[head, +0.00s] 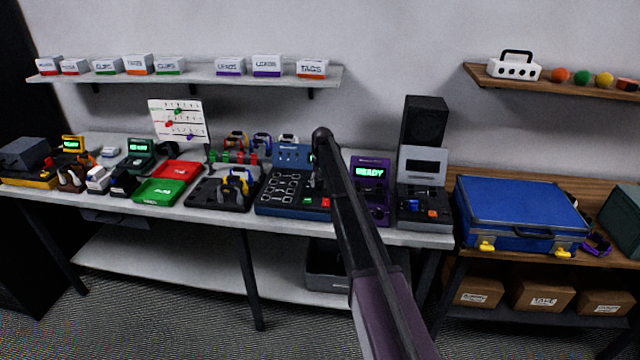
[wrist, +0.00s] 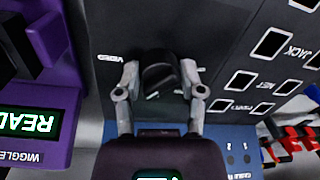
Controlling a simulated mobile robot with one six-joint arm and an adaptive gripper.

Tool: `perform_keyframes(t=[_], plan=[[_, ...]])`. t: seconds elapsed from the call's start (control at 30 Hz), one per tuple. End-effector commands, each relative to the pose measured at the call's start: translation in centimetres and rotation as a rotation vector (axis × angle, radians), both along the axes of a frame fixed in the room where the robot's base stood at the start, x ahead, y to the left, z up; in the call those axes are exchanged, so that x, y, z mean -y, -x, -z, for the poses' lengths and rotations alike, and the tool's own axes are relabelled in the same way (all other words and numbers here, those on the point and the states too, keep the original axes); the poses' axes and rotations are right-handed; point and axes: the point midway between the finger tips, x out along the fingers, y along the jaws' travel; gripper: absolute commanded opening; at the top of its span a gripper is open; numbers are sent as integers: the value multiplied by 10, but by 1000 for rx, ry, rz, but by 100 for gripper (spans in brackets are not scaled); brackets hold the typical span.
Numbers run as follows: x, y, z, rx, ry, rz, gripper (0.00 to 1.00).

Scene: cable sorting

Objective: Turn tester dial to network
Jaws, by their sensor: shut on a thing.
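The cable tester (head: 290,188) is a dark panel with outlined sockets and a blue back part, in the middle of the bench. In the wrist view its dark panel (wrist: 215,35) carries labels such as VIDEO, NET, POWER and JACK. The dial (wrist: 160,85) is a black round knob with a small pale mark on its lower-left part, and the VIDEO label is to its left. My gripper (wrist: 159,76) is shut on the dial, one grey finger on each side. In the head view my arm hides the dial.
A purple device (head: 371,188) reading READY stands close to the right of the tester. A black pad (head: 212,194) with a yellow-and-blue tool lies to its left. A grey unit (head: 424,205) and a blue case (head: 520,210) are farther right.

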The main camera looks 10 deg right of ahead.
Motion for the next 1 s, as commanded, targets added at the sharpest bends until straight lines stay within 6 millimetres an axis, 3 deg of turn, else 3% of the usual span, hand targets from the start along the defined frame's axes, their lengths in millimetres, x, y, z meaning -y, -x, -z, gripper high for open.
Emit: perform_keyframes(t=[0.57, 0.6, 0.7, 1.0], plan=[[1, -1, 0, 3, 0, 57, 3], [1, -1, 0, 3, 1, 57, 54], [1, -1, 0, 3, 1, 56, 84], [1, 0, 0, 1, 1, 55, 84]])
